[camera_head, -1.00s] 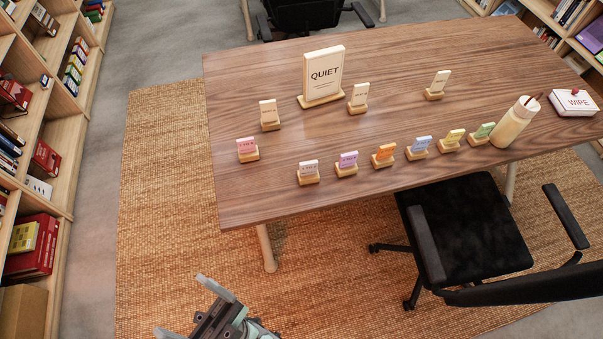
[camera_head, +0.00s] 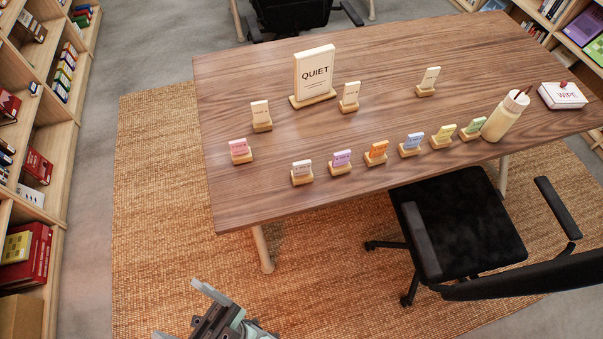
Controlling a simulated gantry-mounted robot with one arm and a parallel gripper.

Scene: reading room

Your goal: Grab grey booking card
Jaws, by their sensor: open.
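A pale grey-white card (camera_head: 302,168) stands upright in a small wooden block near the front edge of the table, between a pink card and a purple card. It looks like the grey booking card; its print is too small to read. My gripper (camera_head: 186,314) is at the bottom of the view, in front of the table and above the woven rug. Its two fingers are spread apart with nothing between them. It is well apart from the card, and part of it is cut off by the frame edge.
A black chair (camera_head: 465,225) stands at the front right.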

